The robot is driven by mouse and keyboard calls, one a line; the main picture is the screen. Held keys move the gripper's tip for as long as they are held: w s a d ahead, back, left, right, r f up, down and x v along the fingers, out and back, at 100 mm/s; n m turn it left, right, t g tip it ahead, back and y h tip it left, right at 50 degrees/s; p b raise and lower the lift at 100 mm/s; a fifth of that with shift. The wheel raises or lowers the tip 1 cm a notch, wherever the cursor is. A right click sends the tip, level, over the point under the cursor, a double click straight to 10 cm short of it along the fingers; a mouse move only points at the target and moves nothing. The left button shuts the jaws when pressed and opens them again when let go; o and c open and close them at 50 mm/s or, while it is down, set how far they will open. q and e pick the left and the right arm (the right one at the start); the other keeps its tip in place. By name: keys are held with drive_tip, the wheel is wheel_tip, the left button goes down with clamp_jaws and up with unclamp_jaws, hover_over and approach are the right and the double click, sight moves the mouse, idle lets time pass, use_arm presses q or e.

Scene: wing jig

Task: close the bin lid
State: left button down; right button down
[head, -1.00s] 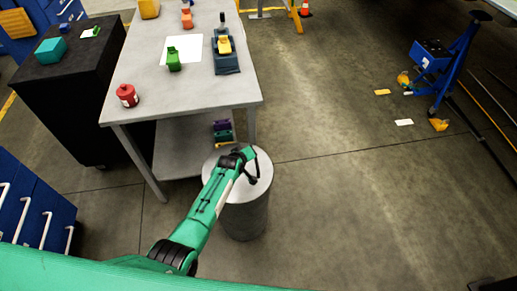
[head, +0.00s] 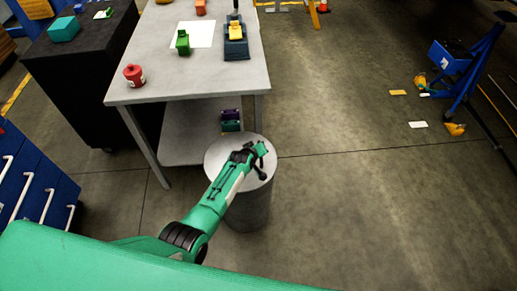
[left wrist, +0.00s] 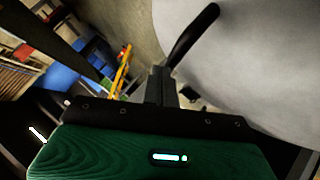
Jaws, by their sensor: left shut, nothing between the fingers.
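The bin (head: 249,210) is a grey cylinder standing on the floor beside the table. Its pale round lid (head: 222,150) shows on top and looks flat across the bin; my arm covers part of it, and I cannot tell whether the rim is fully seated. My left gripper (head: 260,163) is over the right part of the lid, shut and empty. In the left wrist view, the shut fingers (left wrist: 162,84) are beside a large pale grey round surface (left wrist: 250,60). A dark bar (left wrist: 193,35) crosses its edge. Contact cannot be told. My right gripper is not in view.
The grey table (head: 150,87) stands behind and left of the bin, holding a red canister (head: 134,76) and other items. A blue drawer cabinet (head: 38,185) is at left. The floor (head: 360,215) right of the bin is clear.

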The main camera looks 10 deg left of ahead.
use_arm(q)
drive_tip(key=shift+s+d+f, duration=0.25)
drive_tip(key=shift+f, duration=0.1)
drive_tip(key=shift+w+r+p, duration=0.1)
drive_tip(key=shift+r+p, duration=0.35)
drive_tip(key=shift+p, duration=0.05)
drive_tip(key=s+r+p, duration=0.3)
drive_tip(key=s+r, duration=0.4)
drive_tip(key=r, duration=0.3)
drive_tip(key=shift+a+r, duration=0.3)
drive_tip(key=shift+r, duration=0.1)
